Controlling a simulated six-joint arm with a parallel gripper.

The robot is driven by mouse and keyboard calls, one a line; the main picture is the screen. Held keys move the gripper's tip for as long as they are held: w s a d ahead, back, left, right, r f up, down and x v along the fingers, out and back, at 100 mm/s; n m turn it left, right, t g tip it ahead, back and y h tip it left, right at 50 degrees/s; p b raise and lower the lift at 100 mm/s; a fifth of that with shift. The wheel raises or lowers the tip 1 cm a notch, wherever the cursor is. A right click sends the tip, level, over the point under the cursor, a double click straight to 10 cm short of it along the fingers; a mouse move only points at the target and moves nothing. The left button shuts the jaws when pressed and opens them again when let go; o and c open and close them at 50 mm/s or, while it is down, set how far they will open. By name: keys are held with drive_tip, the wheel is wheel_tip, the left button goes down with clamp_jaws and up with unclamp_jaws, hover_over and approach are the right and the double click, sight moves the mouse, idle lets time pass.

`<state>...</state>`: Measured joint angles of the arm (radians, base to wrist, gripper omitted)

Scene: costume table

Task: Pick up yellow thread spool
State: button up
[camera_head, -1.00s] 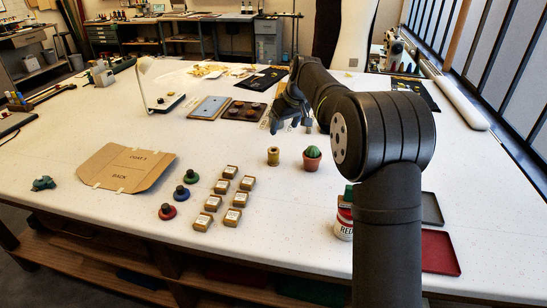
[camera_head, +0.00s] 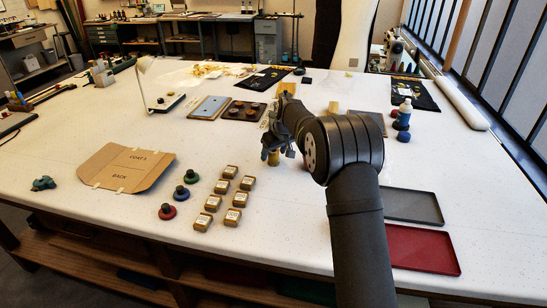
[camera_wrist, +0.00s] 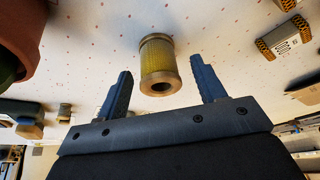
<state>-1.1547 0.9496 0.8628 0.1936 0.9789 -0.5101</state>
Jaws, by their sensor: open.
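The yellow thread spool (camera_head: 273,158) stands on the white table, partly covered by my gripper (camera_head: 281,148) in the head view. In the wrist view the spool (camera_wrist: 158,58) shows whole, with yellow thread between tan ends and a hole in the end facing the camera. It appears between my gripper's two dark fingers (camera_wrist: 161,69), with a gap on each side. The gripper is open and holds nothing.
A terracotta pot (camera_wrist: 22,40) is close on the left in the wrist view; my arm hides it in the head view. Several small labelled boxes (camera_head: 232,217) stand left of my arm. A grey tray (camera_head: 412,206) and red tray (camera_head: 420,250) lie to the right.

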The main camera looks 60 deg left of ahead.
drive_tip(key=shift+x, duration=1)
drive_tip(key=c, duration=1.1)
drive_tip(key=shift+o, duration=0.2)
drive_tip(key=shift+r, duration=0.15)
